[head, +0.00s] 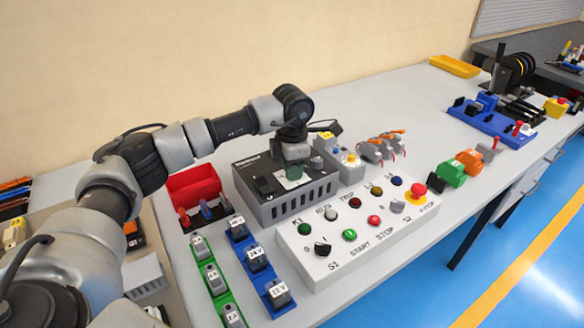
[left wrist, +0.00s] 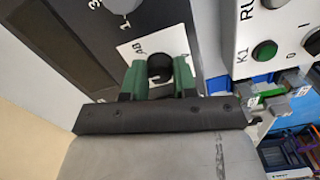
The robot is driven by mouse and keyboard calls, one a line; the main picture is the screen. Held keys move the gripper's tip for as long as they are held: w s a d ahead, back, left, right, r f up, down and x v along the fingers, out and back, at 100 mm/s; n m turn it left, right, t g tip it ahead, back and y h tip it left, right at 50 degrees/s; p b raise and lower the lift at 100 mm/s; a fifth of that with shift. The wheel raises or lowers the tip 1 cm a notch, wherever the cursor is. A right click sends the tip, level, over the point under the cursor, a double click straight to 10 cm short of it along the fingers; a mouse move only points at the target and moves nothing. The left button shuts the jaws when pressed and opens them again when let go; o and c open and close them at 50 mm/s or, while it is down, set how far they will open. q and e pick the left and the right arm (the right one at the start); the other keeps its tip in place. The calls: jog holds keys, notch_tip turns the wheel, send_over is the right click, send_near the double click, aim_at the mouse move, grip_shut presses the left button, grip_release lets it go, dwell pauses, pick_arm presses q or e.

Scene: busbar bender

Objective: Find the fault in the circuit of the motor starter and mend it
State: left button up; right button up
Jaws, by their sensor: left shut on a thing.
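My left gripper (head: 294,158) is over a grey box with a black top (head: 262,172). In the left wrist view its green jaw parts (left wrist: 160,80) flank a dark round knob (left wrist: 160,66) on a white plate, and it is shut on that knob. The plate's lettering looks like "AB". The white control panel (head: 316,262) in front carries coloured buttons and lamps labelled K1, RUN, TRIP, START, STOP, S1 and S2. A red mushroom button (head: 417,190) is at its right end. The green K1 cap also shows in the wrist view (left wrist: 264,51). My right gripper is not in view.
Green (head: 219,297) and blue (head: 256,272) racks hold labelled modules left of the panel. A red bin (head: 193,184) stands behind them. Several grey clips with orange parts (head: 384,146) lie behind the panel. A blue fixture (head: 490,124) stands far right.

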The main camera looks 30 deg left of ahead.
pick_arm(q)
jog(key=shift+r, duration=0.1)
jog(key=o, duration=0.9)
notch_tip(320, 180, up, 11)
jog(key=shift+f+b, duration=0.15)
jog(key=shift+b, duration=0.15)
